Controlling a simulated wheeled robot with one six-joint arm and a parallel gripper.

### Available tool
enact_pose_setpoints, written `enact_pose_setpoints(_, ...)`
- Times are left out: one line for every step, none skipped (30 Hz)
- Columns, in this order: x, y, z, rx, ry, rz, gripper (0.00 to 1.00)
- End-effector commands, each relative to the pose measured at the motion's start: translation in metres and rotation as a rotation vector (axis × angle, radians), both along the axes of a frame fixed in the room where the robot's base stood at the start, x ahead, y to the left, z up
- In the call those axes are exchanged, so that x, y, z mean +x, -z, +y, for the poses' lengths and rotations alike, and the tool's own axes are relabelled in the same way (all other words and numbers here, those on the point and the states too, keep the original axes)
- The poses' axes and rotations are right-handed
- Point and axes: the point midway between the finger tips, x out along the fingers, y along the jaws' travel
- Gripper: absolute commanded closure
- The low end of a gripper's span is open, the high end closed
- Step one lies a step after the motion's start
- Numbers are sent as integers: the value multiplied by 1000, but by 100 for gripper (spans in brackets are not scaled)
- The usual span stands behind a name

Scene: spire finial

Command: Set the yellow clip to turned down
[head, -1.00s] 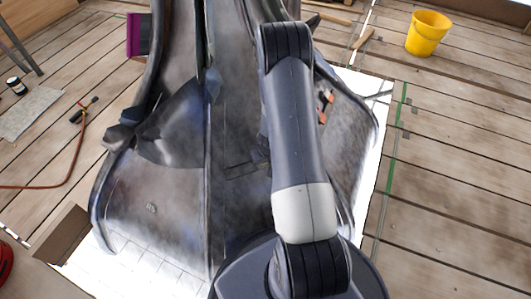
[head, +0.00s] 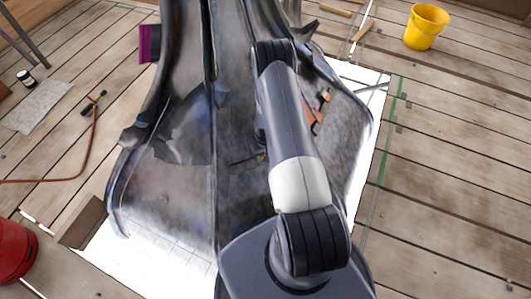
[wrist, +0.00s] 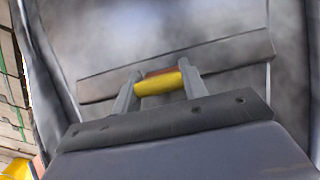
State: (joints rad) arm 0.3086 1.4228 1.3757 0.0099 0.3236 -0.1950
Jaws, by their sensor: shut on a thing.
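In the wrist view, the yellow clip (wrist: 159,83) is a short rounded bar lying across between the two fingers of my gripper (wrist: 160,86). The fingers are shut on its two ends. A reddish-brown part (wrist: 160,72) shows just behind its upper edge. Behind it, a flat grey strip (wrist: 232,50) runs across the mottled grey face of the spire finial (head: 180,195). I cannot tell whether the clip is turned up or down. In the head view my arm hides the gripper.
Orange pieces (head: 316,113) sit on the finial's right-hand face. A yellow bucket (head: 426,27) stands at the back right. The planks on the right are mostly clear.

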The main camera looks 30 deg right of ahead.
Motion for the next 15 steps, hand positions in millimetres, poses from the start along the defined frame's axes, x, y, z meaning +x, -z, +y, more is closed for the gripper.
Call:
enact_pose_setpoints(1,-3,0,2,-1,15,82)
enact_pose_setpoints(1,-2,0,3,0,24,82)
enact_pose_setpoints(1,-2,0,4,-1,36,82)
enact_pose_setpoints(2,-2,0,6,-1,47,82)
enact_pose_setpoints(3,-1,0,7,0,56,82)
enact_pose_setpoints(3,-1,0,9,0,69,82)
enact_pose_setpoints(4,-1,0,10,0,80,82)
enact_pose_setpoints(5,0,-1,11,0,92,82)
enact_pose_setpoints(6,0,-1,13,-1,109,82)
enact_pose_setpoints(7,1,-1,15,-1,124,82)
enact_pose_setpoints(8,2,-1,17,-1,140,82)
enact_pose_setpoints(9,3,-1,20,0,160,82)
enact_pose_setpoints(10,4,-1,22,0,179,82)
enact_pose_setpoints(11,5,-2,24,0,197,82)
enact_pose_setpoints(13,6,-2,27,1,223,82)
